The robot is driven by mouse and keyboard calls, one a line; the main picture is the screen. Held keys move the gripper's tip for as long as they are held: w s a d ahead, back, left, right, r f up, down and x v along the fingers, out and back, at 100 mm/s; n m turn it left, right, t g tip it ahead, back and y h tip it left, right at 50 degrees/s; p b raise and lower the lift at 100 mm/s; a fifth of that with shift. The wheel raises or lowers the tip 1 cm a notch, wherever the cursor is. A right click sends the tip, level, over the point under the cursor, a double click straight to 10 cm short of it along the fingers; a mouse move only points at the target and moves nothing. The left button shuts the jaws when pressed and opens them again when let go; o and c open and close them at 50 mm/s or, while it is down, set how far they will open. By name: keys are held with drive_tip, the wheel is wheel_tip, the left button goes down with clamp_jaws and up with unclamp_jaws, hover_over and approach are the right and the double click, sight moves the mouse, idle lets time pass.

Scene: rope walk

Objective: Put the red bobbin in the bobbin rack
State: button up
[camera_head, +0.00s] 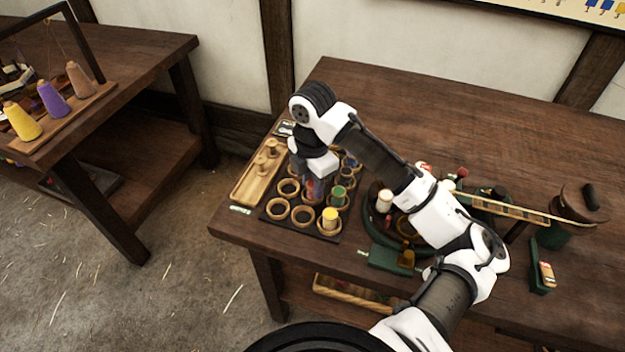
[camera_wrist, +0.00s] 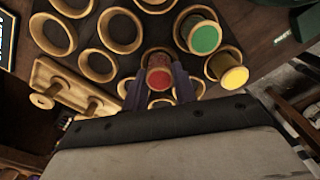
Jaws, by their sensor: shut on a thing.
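My gripper (camera_head: 313,186) points down over the bobbin rack (camera_head: 290,224), a dark board with several round wooden ring holders. In the wrist view my gripper (camera_wrist: 160,88) is shut on the red bobbin (camera_wrist: 159,76), whose red top shows between the fingers. Rack rings lie around and below it; I cannot tell whether its base touches the rack. A green bobbin (camera_head: 338,193) and a yellow bobbin (camera_head: 330,215) sit in rings on the right side; the green one (camera_wrist: 205,38) and yellow one (camera_wrist: 234,77) also show in the wrist view. Several rings at the front left are empty.
A wooden tray (camera_head: 243,190) with small wooden spools stands just left of the rack. A green curved stand (camera_head: 378,232) with bobbins is close on the right. Another table (camera_head: 120,75) at the left holds yellow, purple and brown cones.

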drive_tip(key=shift+f, duration=0.1)
drive_tip(key=o, duration=0.9)
drive_tip(key=shift+o, duration=0.2)
wheel_tip(320, 180, up, 12)
drive_tip(key=shift+b, duration=0.45)
